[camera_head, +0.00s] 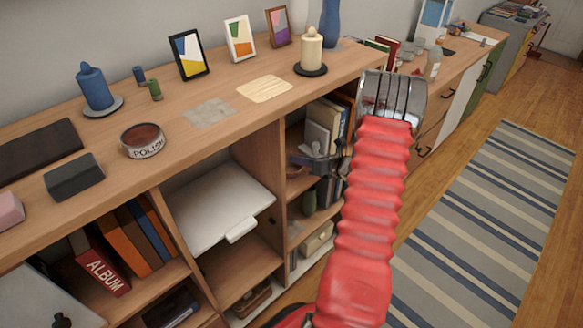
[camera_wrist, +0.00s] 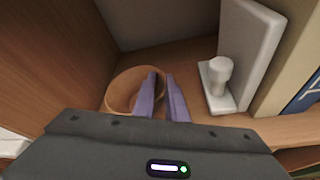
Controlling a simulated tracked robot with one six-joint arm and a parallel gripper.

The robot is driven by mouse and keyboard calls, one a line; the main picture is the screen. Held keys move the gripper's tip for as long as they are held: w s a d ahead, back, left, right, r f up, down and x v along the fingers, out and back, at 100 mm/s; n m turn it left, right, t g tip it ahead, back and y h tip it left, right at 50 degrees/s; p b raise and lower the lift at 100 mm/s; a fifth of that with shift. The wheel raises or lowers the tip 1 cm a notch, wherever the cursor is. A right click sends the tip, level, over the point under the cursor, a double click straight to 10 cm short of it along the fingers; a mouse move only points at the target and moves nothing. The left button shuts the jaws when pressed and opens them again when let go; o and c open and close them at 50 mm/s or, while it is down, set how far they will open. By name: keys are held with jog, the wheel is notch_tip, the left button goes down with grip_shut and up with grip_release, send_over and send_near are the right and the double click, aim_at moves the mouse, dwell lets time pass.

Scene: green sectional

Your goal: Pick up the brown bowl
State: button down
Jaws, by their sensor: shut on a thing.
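The brown bowl (camera_wrist: 121,93) stands in a shelf compartment, in the left middle of the wrist view. My gripper (camera_wrist: 161,80) has two purple fingers, one inside the bowl and one outside its right side. They are shut on the bowl's right wall. In the head view my gripper (camera_head: 312,160) reaches into the upper open compartment right of the middle of the shelf unit. The gripper body hides the bowl's near part in the wrist view.
A white object with a knob (camera_wrist: 220,75) stands close to the right of my fingers. Wooden compartment walls (camera_wrist: 50,60) rise on the left. Books (camera_head: 328,120) stand in the same compartment. A candle (camera_head: 311,50) and a polish tin (camera_head: 143,141) stand on the top.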

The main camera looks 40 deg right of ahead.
jog(key=shift+r, duration=0.1)
notch_tip(320, 180, up, 10)
dwell(0.6)
dwell(0.4)
jog(key=shift+s, duration=0.1)
